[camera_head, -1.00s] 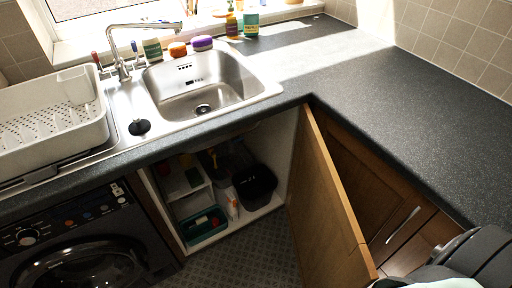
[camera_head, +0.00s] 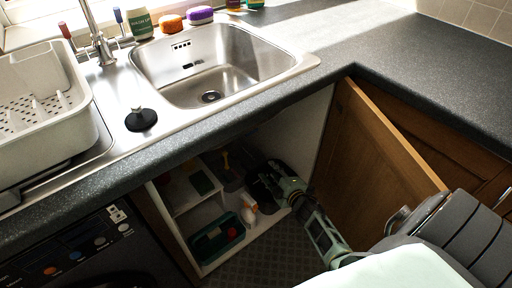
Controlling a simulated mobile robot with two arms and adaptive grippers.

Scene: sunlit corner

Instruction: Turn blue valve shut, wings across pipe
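I cannot make out a blue valve or its pipe; the upper inside of the sink cupboard is dark and partly hidden under the worktop. My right gripper (camera_head: 272,179) is inside the open cupboard, in front of the black bin (camera_head: 257,177). Its dark fingers blend into the bin, so I cannot tell whether they are open or shut. A small yellow item (camera_head: 226,161) shows at the back of the cupboard, left of the gripper. My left gripper is not in view.
The wooden cupboard door (camera_head: 372,150) stands open to the right of my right arm. A green crate (camera_head: 208,246) and a white-and-orange bottle (camera_head: 249,210) stand on the cupboard floor. The worktop edge (camera_head: 230,122) overhangs the opening. The sink (camera_head: 190,75) is above.

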